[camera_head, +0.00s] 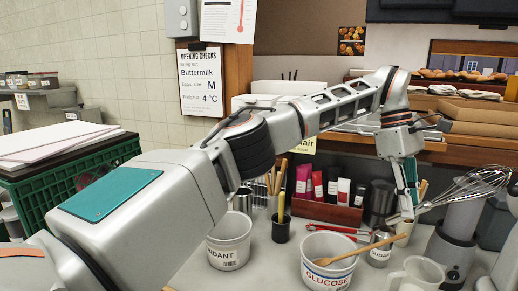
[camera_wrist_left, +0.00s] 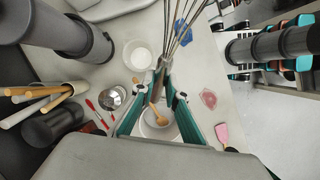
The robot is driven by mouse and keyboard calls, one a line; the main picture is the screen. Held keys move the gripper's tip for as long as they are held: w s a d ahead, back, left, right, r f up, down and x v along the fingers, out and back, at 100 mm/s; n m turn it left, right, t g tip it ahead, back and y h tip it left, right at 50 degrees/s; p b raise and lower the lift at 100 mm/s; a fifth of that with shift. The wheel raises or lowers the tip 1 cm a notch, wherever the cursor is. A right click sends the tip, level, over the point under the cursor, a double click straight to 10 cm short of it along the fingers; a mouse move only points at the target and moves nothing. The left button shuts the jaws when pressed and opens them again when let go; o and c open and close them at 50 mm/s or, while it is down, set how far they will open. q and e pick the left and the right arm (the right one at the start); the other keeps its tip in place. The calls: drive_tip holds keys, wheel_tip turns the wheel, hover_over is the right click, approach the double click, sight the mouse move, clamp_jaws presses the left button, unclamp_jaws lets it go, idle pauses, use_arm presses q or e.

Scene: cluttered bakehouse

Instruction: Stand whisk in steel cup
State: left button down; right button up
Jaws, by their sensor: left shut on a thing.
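The wire whisk (camera_head: 478,186) is held at its handle by my left gripper (camera_head: 408,204), in the air above the counter. It lies slanted, its wire loops pointing right and slightly up in the head view. In the left wrist view the whisk (camera_wrist_left: 175,45) extends away from between the fingers of my left gripper (camera_wrist_left: 162,90). A steel cup labelled SUGAR (camera_head: 380,247) stands upright on the counter below the gripper; a round steel vessel also shows in the wrist view (camera_wrist_left: 112,97). My right gripper is out of view.
A GLUCOSE tub (camera_head: 322,277) with a wooden spoon across it and a FONDANT tub (camera_head: 229,249) stand in front. A white mug (camera_head: 416,272) and a grey machine (camera_head: 450,252) stand at right. Red tongs (camera_head: 335,229) lie behind. A green crate (camera_head: 60,190) is far left.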

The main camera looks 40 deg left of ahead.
use_arm(q)
drive_tip(key=w+a+r+n+t+h, duration=0.25)
drive_tip(key=w+a+n, duration=0.25)
drive_tip(key=a, duration=0.7)
drive_tip(key=n+t, duration=1.1)
hover_over(251, 191)
drive_tip(key=s+a, duration=0.2)
drive_tip(key=s, duration=0.2)
wheel_tip(251, 191, down, 2)
drive_tip(key=shift+d+f+b, duration=0.1)
drive_tip(key=shift+f+b, duration=4.7)
drive_tip(key=shift+f, duration=3.15)
